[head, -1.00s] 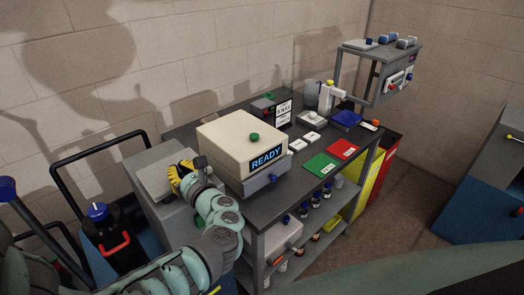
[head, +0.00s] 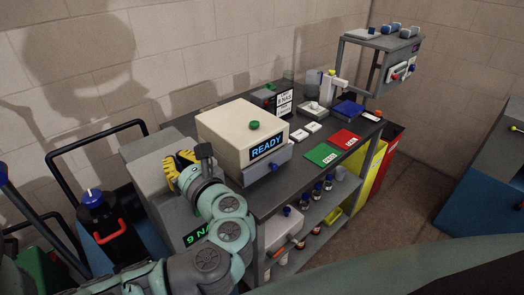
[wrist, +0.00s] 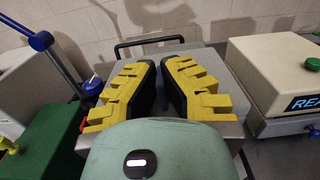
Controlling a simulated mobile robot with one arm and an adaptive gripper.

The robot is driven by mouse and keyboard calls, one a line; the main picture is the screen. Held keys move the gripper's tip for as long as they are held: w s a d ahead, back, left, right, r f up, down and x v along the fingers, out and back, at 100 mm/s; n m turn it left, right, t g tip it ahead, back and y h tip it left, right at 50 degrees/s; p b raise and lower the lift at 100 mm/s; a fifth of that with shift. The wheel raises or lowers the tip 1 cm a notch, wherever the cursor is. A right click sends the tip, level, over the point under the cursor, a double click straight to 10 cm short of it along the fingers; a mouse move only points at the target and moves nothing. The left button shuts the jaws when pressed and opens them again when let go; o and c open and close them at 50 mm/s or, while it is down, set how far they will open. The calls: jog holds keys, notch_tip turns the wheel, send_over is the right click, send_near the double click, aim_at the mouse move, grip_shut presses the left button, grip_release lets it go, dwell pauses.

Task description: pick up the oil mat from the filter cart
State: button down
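No mat can be made out for certain on the filter cart. The cart, as far as I can tell, is the blue-based unit with a black tubular handle (head: 52,165) at the left, carrying a black canister (head: 103,225) with a blue cap and red handle. My gripper (head: 187,165) has yellow-and-black fingers and is over the grey box beside the bench. In the wrist view my gripper (wrist: 161,75) has its fingers apart with nothing between them. The grey box (wrist: 200,58) lies beyond and below them.
A grey bench (head: 215,98) bears a cream READY unit (head: 235,130), a green card (head: 322,153) and a red card (head: 346,139). A green object (wrist: 45,150) is at the wrist view's lower left. Yellow and red bins (head: 385,172) stand at the bench's right end.

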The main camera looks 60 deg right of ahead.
jog(key=s+a, duration=0.4)
jog(key=s, duration=0.3)
jog(key=shift+a+r+b, duration=0.15)
jog(key=shift+r+b, duration=0.2)
jog(key=shift+b, duration=0.1)
